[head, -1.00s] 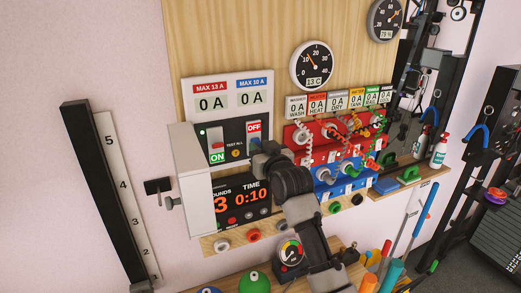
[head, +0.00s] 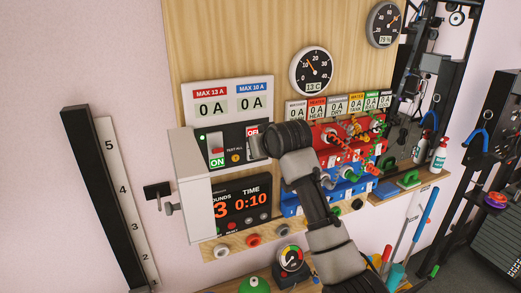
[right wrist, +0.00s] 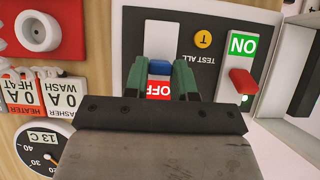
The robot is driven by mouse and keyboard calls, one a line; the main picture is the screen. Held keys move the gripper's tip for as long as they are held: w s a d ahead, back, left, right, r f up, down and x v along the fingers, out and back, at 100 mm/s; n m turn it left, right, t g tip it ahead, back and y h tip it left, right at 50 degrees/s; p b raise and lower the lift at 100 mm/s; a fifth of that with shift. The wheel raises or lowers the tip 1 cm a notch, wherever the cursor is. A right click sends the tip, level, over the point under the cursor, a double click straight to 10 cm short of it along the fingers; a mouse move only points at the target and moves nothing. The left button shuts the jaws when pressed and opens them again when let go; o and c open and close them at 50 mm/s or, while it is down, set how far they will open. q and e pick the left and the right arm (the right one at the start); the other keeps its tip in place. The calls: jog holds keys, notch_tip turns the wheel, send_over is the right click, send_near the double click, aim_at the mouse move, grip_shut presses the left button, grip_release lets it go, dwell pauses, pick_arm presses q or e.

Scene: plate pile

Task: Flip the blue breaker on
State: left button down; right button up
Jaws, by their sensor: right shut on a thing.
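The blue breaker lever (right wrist: 160,67) shows in the right wrist view, where the panel appears upside down. A red OFF label (right wrist: 159,90) shows beside it, partly covered by the gripper. My right gripper (right wrist: 160,76) has its two green fingers at either side of the blue lever and is shut on it. In the head view my right gripper (head: 262,146) is at the panel and mostly hides the blue breaker. A sliver of red OFF label (head: 252,130) shows above it. My left gripper is in neither view.
The red breaker (right wrist: 243,82) stands beside a green ON label (right wrist: 242,44). A yellow TEST ALL button (right wrist: 203,39) lies between the breakers. An open grey-white cover (head: 190,185) juts out left of the panel. Red and blue socket blocks with cables lie right of my arm.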

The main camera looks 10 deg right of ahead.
jog(key=shift+r+g, duration=0.15)
jog(key=shift+g, duration=0.35)
jog(key=o, duration=0.9)
jog(key=shift+w, duration=0.1)
jog(key=shift+b+v, duration=2.4)
jog(key=shift+v, duration=3)
jog(key=shift+a, duration=0.1)
